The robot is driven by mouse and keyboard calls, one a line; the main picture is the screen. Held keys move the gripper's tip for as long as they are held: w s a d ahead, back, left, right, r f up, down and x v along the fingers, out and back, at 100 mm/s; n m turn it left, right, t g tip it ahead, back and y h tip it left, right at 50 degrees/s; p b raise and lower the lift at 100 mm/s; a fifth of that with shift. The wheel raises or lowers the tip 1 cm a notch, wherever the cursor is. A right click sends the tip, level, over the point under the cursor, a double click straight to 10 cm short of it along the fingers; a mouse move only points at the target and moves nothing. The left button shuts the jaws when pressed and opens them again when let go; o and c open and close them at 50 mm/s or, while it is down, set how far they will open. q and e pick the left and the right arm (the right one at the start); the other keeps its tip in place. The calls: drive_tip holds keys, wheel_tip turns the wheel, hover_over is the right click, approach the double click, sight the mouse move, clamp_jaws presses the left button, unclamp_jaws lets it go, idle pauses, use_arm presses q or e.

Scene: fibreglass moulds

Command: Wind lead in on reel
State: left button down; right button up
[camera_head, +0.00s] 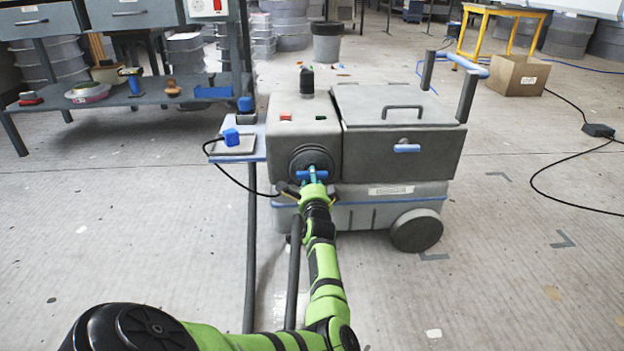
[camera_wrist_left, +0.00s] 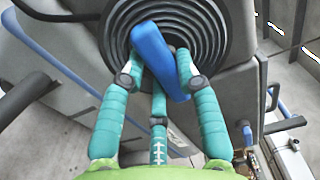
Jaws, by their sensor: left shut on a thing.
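The reel (camera_head: 316,162) is a dark round ribbed disc on the front of a grey wheeled machine; it also shows in the left wrist view (camera_wrist_left: 207,20). A blue handle (camera_wrist_left: 157,62) sits across its middle. My left gripper (camera_head: 312,176) has its teal fingers (camera_wrist_left: 160,78) closed around this blue handle. The lead (camera_head: 236,180) is a thin black cable hanging in a loop from the blue plug (camera_head: 231,137) on the side shelf to near the reel's lower edge. My fingers and the handle hide part of the reel's centre. My right gripper is in neither view.
The grey machine (camera_head: 366,216) has a lidded box, upright dark handles and wheels. A workbench (camera_head: 140,97) stands at the back left. A cardboard box (camera_head: 519,75) and a black cable (camera_head: 560,158) lie at the right. The floor in front is mostly clear.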

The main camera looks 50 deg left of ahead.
use_arm(q)
drive_tip(key=shift+a+r+n, duration=0.1)
drive_tip(key=shift+r+n, duration=0.2)
drive_tip(key=shift+r, duration=0.05)
drive_tip(key=c, duration=0.9)
unclamp_jaws()
drive_tip(key=shift+f, duration=0.2)
drive_tip(key=v, duration=0.7)
drive_tip(key=shift+s+d, duration=0.15)
drive_tip(key=shift+d, duration=0.05)
